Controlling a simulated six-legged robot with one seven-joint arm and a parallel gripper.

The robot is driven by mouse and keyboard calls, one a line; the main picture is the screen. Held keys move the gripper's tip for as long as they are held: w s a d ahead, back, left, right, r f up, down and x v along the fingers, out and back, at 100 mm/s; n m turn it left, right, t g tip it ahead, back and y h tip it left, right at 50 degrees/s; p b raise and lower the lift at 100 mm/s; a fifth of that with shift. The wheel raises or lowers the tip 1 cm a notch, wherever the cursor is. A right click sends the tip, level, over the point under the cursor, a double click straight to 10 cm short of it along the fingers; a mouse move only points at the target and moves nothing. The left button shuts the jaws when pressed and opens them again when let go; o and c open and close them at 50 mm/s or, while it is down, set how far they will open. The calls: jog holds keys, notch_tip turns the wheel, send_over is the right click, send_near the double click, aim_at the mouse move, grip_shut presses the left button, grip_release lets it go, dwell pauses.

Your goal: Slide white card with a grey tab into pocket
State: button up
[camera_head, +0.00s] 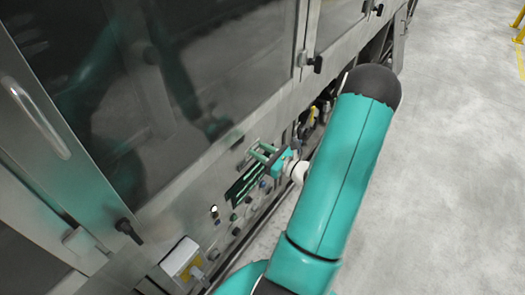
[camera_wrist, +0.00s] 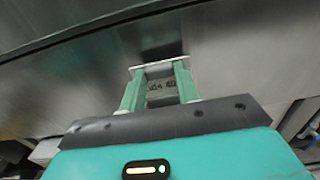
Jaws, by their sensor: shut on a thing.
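In the wrist view, my gripper (camera_wrist: 160,84) is shut on the grey tab (camera_wrist: 161,92) of the white card, with one green finger on each side. Dark marks that I cannot read show on the tab. The white card (camera_wrist: 159,66) shows only as a thin pale edge across the fingertips. A dark patch (camera_wrist: 160,25) lies on the metal front just beyond it; I cannot tell whether this is the pocket. In the head view, my gripper (camera_head: 260,153) is close to the machine's lower front, and the card cannot be made out there.
The machine's metal front carries a dark green panel (camera_head: 245,184) below my gripper, with several knobs and buttons beside it. A white and yellow box (camera_head: 182,258) sticks out at the lower left. A large glass door (camera_head: 190,80) is above. Grey floor (camera_head: 450,180) is open at the right.

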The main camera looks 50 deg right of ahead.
jog(key=shift+w+a+f, duration=0.1)
jog(key=shift+w+f, duration=0.3)
jog(key=shift+w, duration=0.4)
jog(key=shift+w+a+f, duration=0.1)
jog(key=shift+w+f, duration=0.25)
jog(key=shift+w, duration=0.4)
jog(key=shift+f, duration=1.6)
jog(key=shift+f, duration=0.35)
jog(key=shift+f, duration=0.5)
jog(key=o, duration=1)
jog(key=shift+o, duration=0.2)
jog(key=shift+s+d, duration=0.1)
